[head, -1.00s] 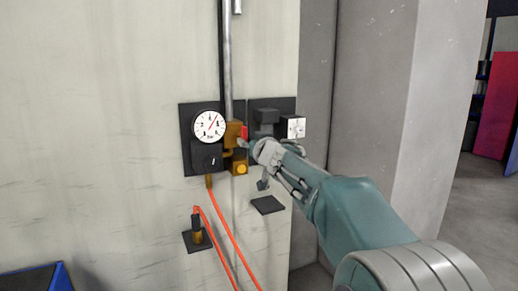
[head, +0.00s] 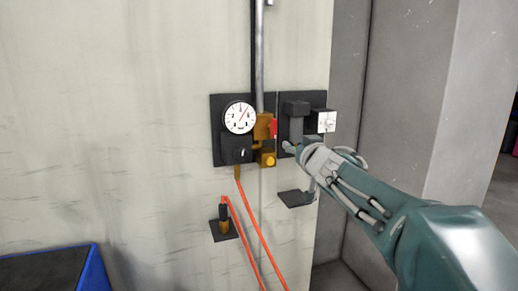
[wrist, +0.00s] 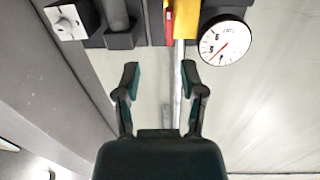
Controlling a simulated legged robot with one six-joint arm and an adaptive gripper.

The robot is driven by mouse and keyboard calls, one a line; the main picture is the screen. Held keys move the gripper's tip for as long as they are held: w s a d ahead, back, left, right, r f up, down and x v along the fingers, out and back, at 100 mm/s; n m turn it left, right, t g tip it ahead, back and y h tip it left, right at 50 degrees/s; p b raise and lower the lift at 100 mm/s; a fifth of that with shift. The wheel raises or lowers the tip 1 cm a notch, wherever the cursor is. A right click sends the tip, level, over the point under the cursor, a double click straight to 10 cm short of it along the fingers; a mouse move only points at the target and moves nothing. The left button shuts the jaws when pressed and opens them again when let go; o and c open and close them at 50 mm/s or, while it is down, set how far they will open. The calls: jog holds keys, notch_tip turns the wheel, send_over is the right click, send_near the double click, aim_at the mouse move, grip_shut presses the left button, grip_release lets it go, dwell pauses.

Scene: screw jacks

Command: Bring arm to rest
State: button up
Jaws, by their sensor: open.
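My gripper (wrist: 160,95) is open and empty in the wrist view, its two dark fingers spread apart in front of the wall. In the head view my gripper (head: 298,163) is at the right of the wall panel, just below a dark grey fixture (head: 297,118). My teal arm reaches in from the lower right. Part of the gripper is hidden behind its own wrist in the head view.
A round gauge (head: 240,118) and a brass valve with a red handle (head: 273,128) sit on the wall panel. An orange hose (head: 262,235) hangs below. A small shelf plate (head: 296,198) lies under my gripper. A blue-edged box (head: 92,270) stands lower left.

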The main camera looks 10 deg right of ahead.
jog(key=s+a+f+g, duration=0.1)
jog(key=s+f+g, duration=0.3)
jog(key=s+f, duration=0.3)
jog(key=s+a+f+g+h, duration=0.1)
jog(key=s+f+g, duration=0.3)
jog(key=s+f, duration=0.4)
jog(key=s+a+f+m+g+h, duration=0.1)
jog(key=s+f+g, duration=0.2)
jog(key=s, duration=1.6)
notch_tip(320, 180, down, 5)
jog(key=shift+r+g, duration=0.1)
jog(key=shift+g, duration=0.3)
